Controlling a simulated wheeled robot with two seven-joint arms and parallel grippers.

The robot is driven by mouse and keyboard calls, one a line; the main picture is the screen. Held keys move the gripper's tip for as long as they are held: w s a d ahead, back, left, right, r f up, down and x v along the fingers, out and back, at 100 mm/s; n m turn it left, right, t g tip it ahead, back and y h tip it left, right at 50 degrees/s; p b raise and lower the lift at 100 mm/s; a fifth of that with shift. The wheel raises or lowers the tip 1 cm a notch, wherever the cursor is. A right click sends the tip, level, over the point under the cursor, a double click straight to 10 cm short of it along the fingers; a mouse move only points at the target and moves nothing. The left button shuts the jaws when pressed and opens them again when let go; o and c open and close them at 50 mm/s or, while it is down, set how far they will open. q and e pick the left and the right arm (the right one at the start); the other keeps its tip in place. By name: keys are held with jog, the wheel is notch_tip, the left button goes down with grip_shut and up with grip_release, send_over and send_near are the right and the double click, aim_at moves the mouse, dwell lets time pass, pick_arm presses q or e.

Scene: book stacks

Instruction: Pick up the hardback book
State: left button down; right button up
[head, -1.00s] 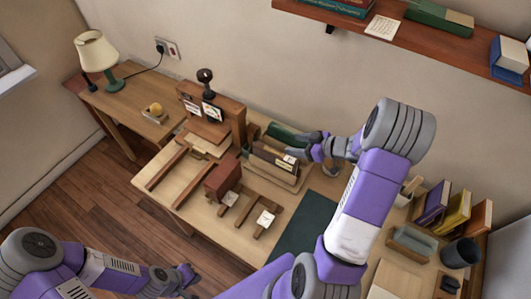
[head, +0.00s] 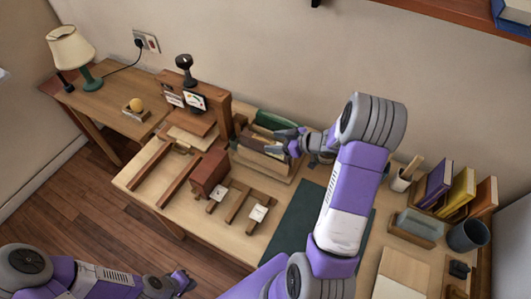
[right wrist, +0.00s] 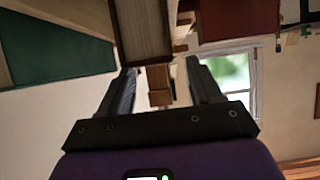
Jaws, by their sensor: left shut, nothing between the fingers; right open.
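Books stand in a low wooden holder (head: 262,166) on the desk: a green one (head: 272,122) at the back and a dark brown one (head: 262,137) in front. I cannot tell for certain which is the hardback book. My right gripper (head: 284,145) is at the right end of these books and partly hides them. In the right wrist view its fingers (right wrist: 160,85) are open, and a dark-covered book with pale page edges (right wrist: 143,28) lies ahead, not clearly between them. My left gripper (head: 184,282) is shut and empty, low at the left, away from the desk.
A dark green mat (head: 290,222) is on the right.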

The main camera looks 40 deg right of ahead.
aim_at(267, 141)
jog(key=x, duration=0.3)
jog(key=shift+w+f+b, duration=0.2)
jog(key=shift+b, duration=0.15)
jog(key=shift+r, duration=0.1)
grip_shut()
dwell(0.9)
